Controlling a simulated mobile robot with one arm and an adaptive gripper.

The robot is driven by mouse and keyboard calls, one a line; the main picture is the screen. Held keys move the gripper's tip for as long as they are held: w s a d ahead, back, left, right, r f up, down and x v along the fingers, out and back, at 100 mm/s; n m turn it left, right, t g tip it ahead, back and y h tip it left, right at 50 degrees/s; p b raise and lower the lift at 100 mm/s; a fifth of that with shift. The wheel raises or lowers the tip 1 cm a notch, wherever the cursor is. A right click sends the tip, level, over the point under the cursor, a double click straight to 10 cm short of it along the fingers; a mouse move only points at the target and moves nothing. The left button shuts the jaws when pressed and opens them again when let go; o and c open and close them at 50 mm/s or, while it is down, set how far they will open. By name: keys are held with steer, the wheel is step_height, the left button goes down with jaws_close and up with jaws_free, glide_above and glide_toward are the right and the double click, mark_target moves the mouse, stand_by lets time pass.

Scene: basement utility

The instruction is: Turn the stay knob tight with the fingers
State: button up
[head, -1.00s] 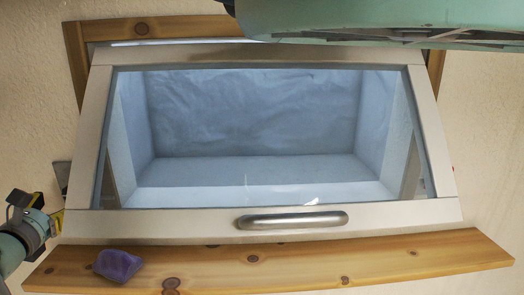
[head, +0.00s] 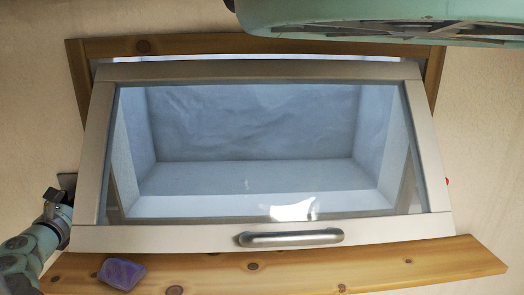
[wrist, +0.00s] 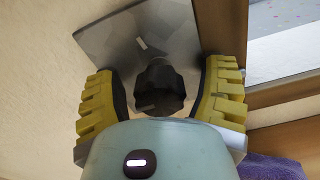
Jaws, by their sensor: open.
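The stay knob (wrist: 160,88) is black and lobed. It stands in front of a grey metal plate (wrist: 128,38) on the wall beside the window frame. My gripper (wrist: 162,82) is open, with one yellow ribbed finger on each side of the knob. Gaps show between both fingers and the knob, so it is not gripped. The lower part of the knob is hidden behind my gripper's body. In the head view, my gripper (head: 58,197) is at the left edge of the window, by the plate (head: 67,181); the knob cannot be made out there.
The hopper window (head: 270,240) is tilted open, with a metal handle (head: 291,238) on its lower rail. A wooden sill (head: 385,268) runs below it, with a purple cloth or sponge (head: 121,273) near the left end. A small red spot (head: 447,181) shows at the right side.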

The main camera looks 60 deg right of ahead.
steer(key=c, duration=1.2)
steer(key=shift+f+b, duration=0.1)
steer(key=shift+b, duration=0.3)
steer(key=m+b, duration=0.2)
steer(key=b, duration=0.1)
steer(key=m+b, duration=0.1)
steer(key=m, duration=0.1)
steer(key=shift+f+b, duration=0.25)
steer(key=shift+b, duration=0.05)
steer(key=m+b, duration=0.5)
steer(key=b, duration=0.3)
steer(key=m+b, duration=0.4)
steer(key=b, duration=0.3)
steer(key=shift+a+m, duration=0.1)
steer(key=shift+m, duration=0.2)
steer(key=m+b, duration=0.2)
steer(key=b, duration=0.1)
steer(key=shift+r, duration=0.25)
jaws_close()
steer(key=shift+w+r+m+b, duration=0.1)
steer(key=shift+m+b, duration=0.2)
steer(key=shift+b, duration=0.1)
